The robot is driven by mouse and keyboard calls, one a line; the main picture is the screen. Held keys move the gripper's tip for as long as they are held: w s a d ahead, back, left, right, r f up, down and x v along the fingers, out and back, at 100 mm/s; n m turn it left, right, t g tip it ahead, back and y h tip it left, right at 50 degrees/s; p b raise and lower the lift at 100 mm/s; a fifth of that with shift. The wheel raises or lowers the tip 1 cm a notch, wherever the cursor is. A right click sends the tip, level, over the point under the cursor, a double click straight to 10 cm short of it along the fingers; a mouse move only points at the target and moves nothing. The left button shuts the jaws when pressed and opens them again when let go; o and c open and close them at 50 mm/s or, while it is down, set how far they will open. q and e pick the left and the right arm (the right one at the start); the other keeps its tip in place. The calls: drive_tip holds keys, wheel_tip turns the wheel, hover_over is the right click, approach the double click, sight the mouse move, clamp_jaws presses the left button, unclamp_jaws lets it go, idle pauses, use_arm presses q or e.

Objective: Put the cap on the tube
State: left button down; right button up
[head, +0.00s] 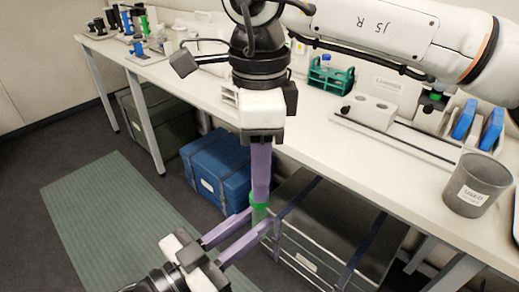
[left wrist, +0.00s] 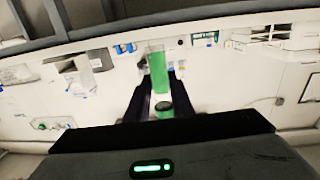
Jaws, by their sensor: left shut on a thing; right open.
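My left gripper (head: 258,222) reaches in from the lower left with purple fingers closed on a small green thing, which in the left wrist view looks like the clear tube with green contents (left wrist: 158,70) between the fingertips. Just below it in that view is a short green piece with a dark face, probably the cap (left wrist: 163,108); whether it touches the tube is unclear. My right gripper (head: 260,200) hangs from above, fingers pointing down, seen edge-on, its tips right at the green thing. It is open. The fingers hide much of the tube and cap.
The long white bench (head: 315,118) lies behind the grippers. It carries a green rack (head: 331,78), a white stand (head: 372,110), blue racks (head: 464,120) and a grey cup (head: 477,186). A blue box (head: 218,170) and a dark box (head: 325,235) stand below.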

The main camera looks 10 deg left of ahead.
drive_tip(key=shift+f, duration=1.95)
drive_tip(key=shift+c, duration=0.3)
clamp_jaws()
drive_tip(key=shift+o, duration=1)
unclamp_jaws()
wheel_tip(320, 180, up, 12)
